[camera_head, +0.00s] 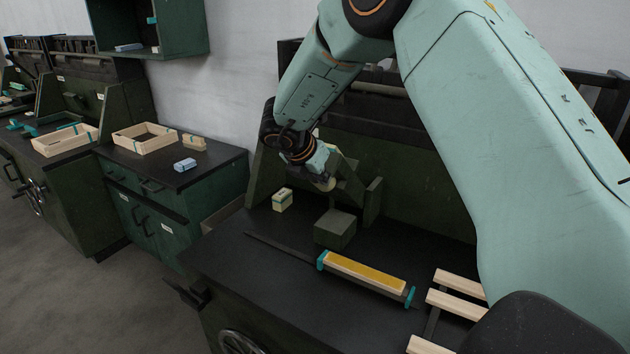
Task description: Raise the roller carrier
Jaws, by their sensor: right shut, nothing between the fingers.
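A dark green machine frame (425,180) stands at the back of the near workbench, with a dark upper bar assembly. I cannot clearly tell which part is the roller carrier; a pale horizontal bar (375,88) shows behind my arm and could belong to it. My right gripper (326,182) is at the left part of this frame, above the bench, beside a slanted green bracket (350,188). It is shut and empty; a pale rounded part shows at its tips, and contact is unclear. My arm hides much of the machine. My left gripper is out of view.
The near bench (280,262) holds a small wooden block bundle (282,199), a green block (335,229), a yellow-topped slat (365,272) in teal clamps and wooden slats (455,304). A wooden crate frame (145,138) and blue block (185,164) lie on the left cabinet.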

